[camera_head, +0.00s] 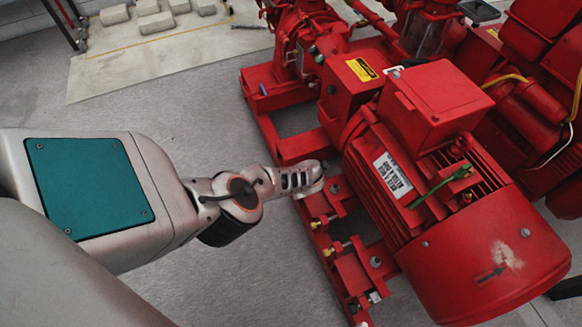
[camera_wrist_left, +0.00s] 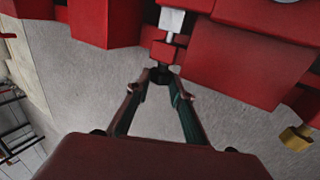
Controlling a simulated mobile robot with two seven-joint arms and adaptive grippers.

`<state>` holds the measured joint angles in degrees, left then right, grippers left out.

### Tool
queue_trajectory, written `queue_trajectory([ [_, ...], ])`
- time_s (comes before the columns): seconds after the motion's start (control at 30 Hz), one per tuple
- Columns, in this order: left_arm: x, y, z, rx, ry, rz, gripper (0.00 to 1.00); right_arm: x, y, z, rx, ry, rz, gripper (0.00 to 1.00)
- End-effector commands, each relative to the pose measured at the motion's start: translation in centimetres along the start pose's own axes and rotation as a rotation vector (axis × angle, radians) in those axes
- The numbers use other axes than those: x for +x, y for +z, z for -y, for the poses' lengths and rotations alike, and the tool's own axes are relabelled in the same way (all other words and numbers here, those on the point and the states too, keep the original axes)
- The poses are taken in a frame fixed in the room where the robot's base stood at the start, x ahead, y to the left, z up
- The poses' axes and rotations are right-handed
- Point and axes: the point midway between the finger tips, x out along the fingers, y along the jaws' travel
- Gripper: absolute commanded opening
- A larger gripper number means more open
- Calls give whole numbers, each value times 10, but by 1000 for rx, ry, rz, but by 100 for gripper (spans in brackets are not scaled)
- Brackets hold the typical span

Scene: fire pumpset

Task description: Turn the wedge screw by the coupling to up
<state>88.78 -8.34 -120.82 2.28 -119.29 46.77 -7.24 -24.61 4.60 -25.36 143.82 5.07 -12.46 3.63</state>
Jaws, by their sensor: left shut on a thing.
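My left gripper (camera_head: 322,178) comes in from the left in the head view and reaches the red base frame beside the motor. In the left wrist view its two fingers (camera_wrist_left: 160,78) close together at the tips on the dark end of the wedge screw (camera_wrist_left: 160,72). A small red block (camera_wrist_left: 163,52) and a silver part (camera_wrist_left: 172,20) lie in line beyond that end. In the head view the gripper hides the held screw. Which way the screw is set cannot be told. My right gripper is not in view.
The red motor (camera_head: 470,220) stands right of the gripper on the red base frame (camera_head: 285,145). Brass-headed screws (camera_head: 316,224) sit along the frame; one brass head (camera_wrist_left: 295,138) shows in the wrist view. The grey floor (camera_head: 270,270) left of the frame is clear.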

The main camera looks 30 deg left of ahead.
Motion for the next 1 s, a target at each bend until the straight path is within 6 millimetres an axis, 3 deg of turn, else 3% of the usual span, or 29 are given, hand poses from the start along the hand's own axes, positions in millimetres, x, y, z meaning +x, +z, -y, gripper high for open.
queue_trajectory([
  [0.4,3,-1,7,6,234,1,0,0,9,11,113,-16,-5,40],
  [1.0,1,-1,5,-1,285,1,0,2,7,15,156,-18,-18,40],
])
